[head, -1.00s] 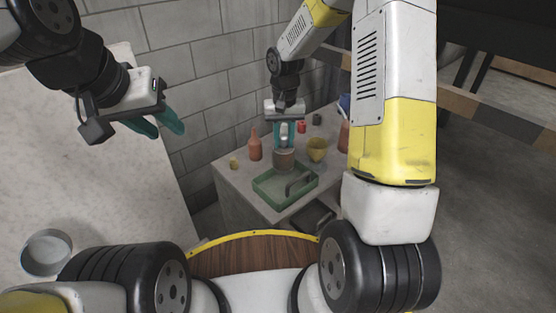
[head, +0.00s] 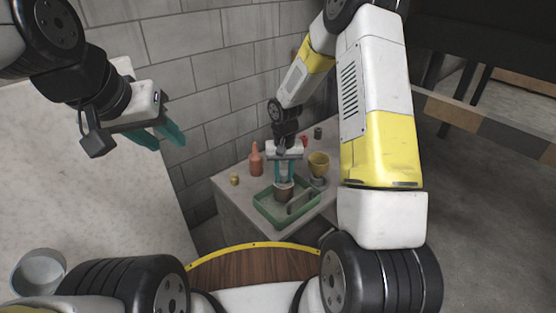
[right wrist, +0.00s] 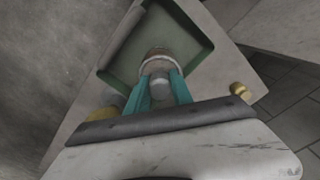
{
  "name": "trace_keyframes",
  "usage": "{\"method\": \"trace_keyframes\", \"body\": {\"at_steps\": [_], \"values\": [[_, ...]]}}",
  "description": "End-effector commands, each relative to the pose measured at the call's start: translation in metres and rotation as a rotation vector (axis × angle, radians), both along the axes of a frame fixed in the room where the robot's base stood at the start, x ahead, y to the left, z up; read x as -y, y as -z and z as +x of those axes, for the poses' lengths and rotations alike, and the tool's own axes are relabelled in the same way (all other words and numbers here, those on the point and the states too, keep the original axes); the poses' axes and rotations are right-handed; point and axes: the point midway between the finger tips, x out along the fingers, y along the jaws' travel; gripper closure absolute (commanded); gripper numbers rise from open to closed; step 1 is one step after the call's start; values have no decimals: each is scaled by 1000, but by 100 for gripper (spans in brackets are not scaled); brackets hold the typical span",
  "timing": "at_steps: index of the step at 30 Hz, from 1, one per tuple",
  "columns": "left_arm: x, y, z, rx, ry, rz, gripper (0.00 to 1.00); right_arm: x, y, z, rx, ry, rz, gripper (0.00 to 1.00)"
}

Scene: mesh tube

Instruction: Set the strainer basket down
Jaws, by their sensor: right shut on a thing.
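The strainer basket (head: 284,195), a small brownish cylinder with a paler rim, is in my right gripper (head: 285,178). It is upright inside the outline of the green tray (head: 265,212) in the head view. Whether its bottom touches the tray floor is hard to tell. In the right wrist view the basket (right wrist: 158,57) is between the teal fingers (right wrist: 160,88), with the tray (right wrist: 122,66) around it; the basket's lower part is hidden. My left gripper (head: 160,136) is open and empty, above the pale surface on the left.
A grey bar-like piece (head: 302,203) lies in the tray, right of the basket. An orange bottle (head: 256,162), a yellow funnel-like cup (head: 319,164) and a small yellow piece (head: 235,179) stand around the tray. A round grey container (head: 40,272) stands at lower left.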

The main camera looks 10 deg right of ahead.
Motion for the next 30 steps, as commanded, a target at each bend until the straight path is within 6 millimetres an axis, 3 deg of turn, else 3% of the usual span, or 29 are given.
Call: {"method": "trace_keyframes", "body": {"at_steps": [9,10,13,23,26,30], "values": [[0,0,0,0,0,0,64,0,2,1,2,0,0,100],[0,0,0,0,0,0,64,0,3,1,2,0,0,71],[0,0,0,0,0,0,64,0,3,1,2,0,0,51],[0,0,0,0,0,0,64,0,1,1,2,0,1,51],[0,0,0,0,0,0,64,0,-6,1,4,0,1,51],[0,0,0,0,0,0,64,0,-30,2,7,1,1,51]]}}
